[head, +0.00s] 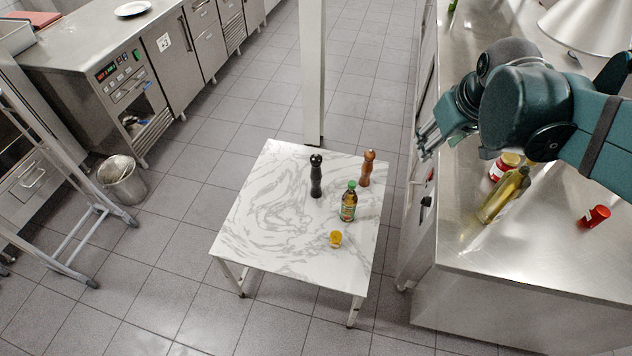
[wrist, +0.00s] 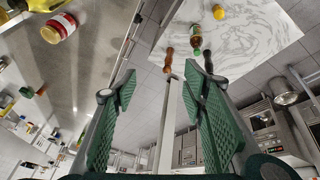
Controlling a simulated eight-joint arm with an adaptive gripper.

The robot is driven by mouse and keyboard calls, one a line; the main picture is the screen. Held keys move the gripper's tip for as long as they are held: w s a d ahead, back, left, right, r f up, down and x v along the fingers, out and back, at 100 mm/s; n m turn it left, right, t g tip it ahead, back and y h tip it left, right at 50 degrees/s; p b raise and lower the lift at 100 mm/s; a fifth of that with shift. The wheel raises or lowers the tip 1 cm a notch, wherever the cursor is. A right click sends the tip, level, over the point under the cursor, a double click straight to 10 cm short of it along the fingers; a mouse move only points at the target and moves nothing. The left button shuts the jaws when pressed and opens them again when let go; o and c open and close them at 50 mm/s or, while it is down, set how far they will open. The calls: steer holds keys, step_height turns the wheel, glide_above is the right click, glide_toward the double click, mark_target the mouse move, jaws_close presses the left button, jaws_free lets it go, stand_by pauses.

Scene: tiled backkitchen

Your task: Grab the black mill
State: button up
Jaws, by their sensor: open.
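The black mill (head: 316,176) stands upright on the white marble-patterned table (head: 262,232), near its far edge. In the wrist view the black mill (wrist: 208,62) shows beyond the right finger, at the edge of the table. My gripper (head: 428,138) is open and empty. In the head view it hangs at the edge of the steel counter, to the right of the table and well apart from the mill. In the wrist view its two green-padded fingers (wrist: 160,105) stand wide apart with nothing held between them.
A white post (head: 312,75) rises behind the table. The steel counter (head: 520,250) holds a jar, an oil bottle and a red item.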

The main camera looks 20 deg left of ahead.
steer(key=w+a+f+n+g+b, duration=0.1)
steer(key=w+a+f+n, duration=0.3)
steer(key=w+a, duration=0.45)
steer(key=n+g+b, duration=0.3)
steer(key=n, duration=0.3)
glide_toward(317, 158)
steer(key=d+r, duration=0.3)
steer(key=d, duration=0.5)
steer(key=a+f, duration=0.2)
steer(key=f, duration=0.2)
steer(key=a+f+n, duration=0.1)
steer(key=a+f, duration=0.2)
steer(key=f, duration=0.1)
steer(key=w+a+f+n, duration=0.1)
steer(key=a+f, duration=0.2)
steer(key=f, duration=0.1)
steer(key=shift+a+g+h+b, duration=0.15)
steer(key=shift+g+h+b, duration=0.15)
steer(key=shift+h+b, duration=0.1)
steer(key=shift+a+f+n, duration=0.3)
steer(key=shift+a+f, duration=0.05)
steer(key=shift+f, duration=0.25)
steer(key=shift+f, duration=1.25)
steer(key=shift+w+a+f+b, duration=0.1)
steer(key=shift+f+b, duration=0.45)
steer(key=shift+f, duration=2.1)
